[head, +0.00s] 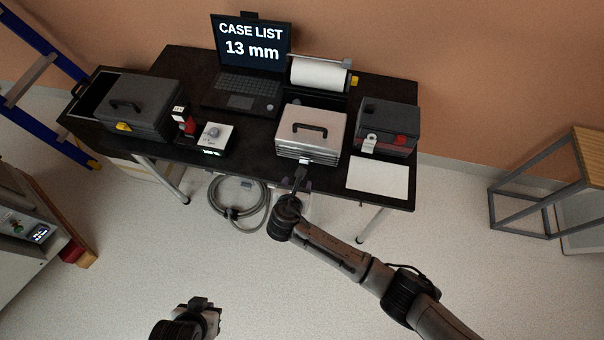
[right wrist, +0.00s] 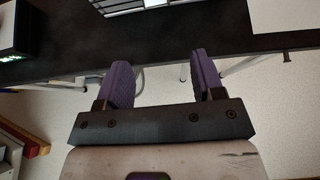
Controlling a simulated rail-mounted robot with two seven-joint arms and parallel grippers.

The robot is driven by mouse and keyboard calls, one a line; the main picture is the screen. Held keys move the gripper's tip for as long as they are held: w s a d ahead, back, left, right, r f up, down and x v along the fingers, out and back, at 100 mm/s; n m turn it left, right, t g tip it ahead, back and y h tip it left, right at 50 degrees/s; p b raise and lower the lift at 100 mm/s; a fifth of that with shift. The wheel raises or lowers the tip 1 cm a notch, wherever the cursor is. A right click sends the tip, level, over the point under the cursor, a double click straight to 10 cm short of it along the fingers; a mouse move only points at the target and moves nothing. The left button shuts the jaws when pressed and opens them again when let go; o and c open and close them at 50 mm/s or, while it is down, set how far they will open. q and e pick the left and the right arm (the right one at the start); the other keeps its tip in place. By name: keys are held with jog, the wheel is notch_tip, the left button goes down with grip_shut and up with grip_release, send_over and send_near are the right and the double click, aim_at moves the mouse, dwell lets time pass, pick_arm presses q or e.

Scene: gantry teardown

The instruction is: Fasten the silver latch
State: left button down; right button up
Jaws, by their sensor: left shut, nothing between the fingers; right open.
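A silver case (head: 311,128) with a black handle stands near the front edge of the black table (head: 260,175). A small pale piece (head: 304,161) shows low on its front, just beyond my right gripper (head: 301,173). A silver-looking fitting (head: 370,141) hangs on the front of the dark case (head: 388,118) to the right. I cannot tell for certain which is the silver latch, or its position. My right gripper is open, with purple fingers (right wrist: 163,82) apart and empty at the table's front edge. My left gripper (head: 203,303) is shut and empty, low in the head view, away from the table.
A dark toolbox (head: 142,106) with a yellow latch stands at the left. A laptop (head: 246,75), a paper roll (head: 320,74) and a small device (head: 213,136) share the table. A white sheet (head: 378,179) lies at front right. A coiled hose (head: 238,204) is below the front edge.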

notch_tip(320, 180, down, 10)
jog(key=a+r+n+t+b, duration=0.1)
jog(key=n+t+b, duration=0.1)
jog(key=b, duration=0.8)
jog(key=m+t+h, duration=0.2)
jog(key=t, duration=0.2)
send_near(305, 159)
jog(key=b+x, duration=0.2)
jog(key=x, duration=0.1)
jog(key=f+b+x, duration=0.1)
jog(key=b+x, duration=0.1)
jog(key=x, duration=0.2)
jog(key=shift+w+f, duration=0.15)
jog(key=shift+f, duration=0.1)
pick_arm(q)
notch_tip(305, 159, down, 17)
pick_arm(e)
jog(key=shift+w+d+r, duration=0.1)
jog(key=shift+w+d, duration=0.05)
jog(key=shift+w, duration=0.55)
pick_arm(q)
jog(key=shift+f, duration=0.1)
